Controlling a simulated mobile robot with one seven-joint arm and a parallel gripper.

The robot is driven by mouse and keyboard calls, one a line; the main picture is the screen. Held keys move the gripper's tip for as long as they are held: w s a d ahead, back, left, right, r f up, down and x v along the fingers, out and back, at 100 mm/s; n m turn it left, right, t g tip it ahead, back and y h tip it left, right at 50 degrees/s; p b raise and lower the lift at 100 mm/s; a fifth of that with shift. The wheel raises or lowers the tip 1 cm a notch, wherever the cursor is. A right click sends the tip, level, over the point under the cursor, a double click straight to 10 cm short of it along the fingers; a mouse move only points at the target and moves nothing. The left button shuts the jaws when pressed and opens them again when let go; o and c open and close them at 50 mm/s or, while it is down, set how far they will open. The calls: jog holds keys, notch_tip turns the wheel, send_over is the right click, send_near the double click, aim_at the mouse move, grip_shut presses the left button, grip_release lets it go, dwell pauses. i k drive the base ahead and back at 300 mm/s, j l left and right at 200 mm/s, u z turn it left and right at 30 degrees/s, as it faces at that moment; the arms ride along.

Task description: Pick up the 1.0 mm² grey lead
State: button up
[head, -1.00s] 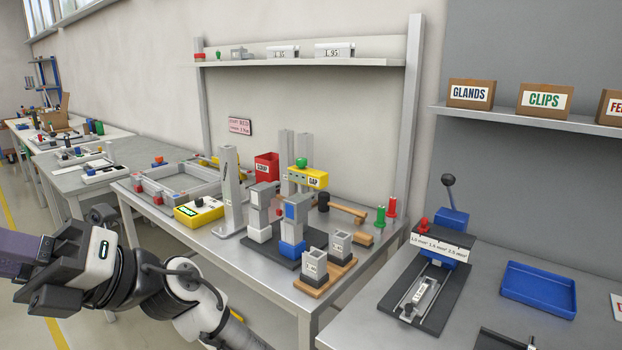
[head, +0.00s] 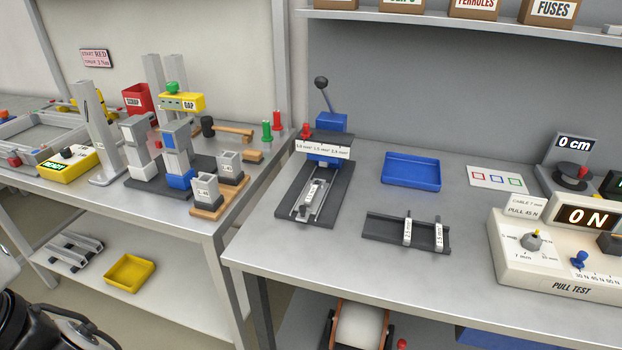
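I cannot make out a grey lead in the head view. A crimping press (head: 331,122) with a blue head and a black lever stands on the right bench; its white label (head: 322,150) lists 1.0, 1.5 and 2.5 mm². A small pale labelled block (head: 312,195) sits in the slide on its black base; its text is too small to read. Only a dark part of my arm shows at the lower left; my gripper's fingertips are outside the picture.
A blue tray (head: 411,171), a card with coloured squares (head: 495,178) and a PULL TEST unit (head: 555,255) are on the same bench (head: 345,265). A second bench at left holds fixtures. The front of the right bench is clear.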

aim_at(311, 196)
jog(key=i+j+z, duration=0.65)
jog(key=j+z, duration=0.2)
jog(key=i+j+z, duration=0.1)
jog(key=j+z, duration=0.2)
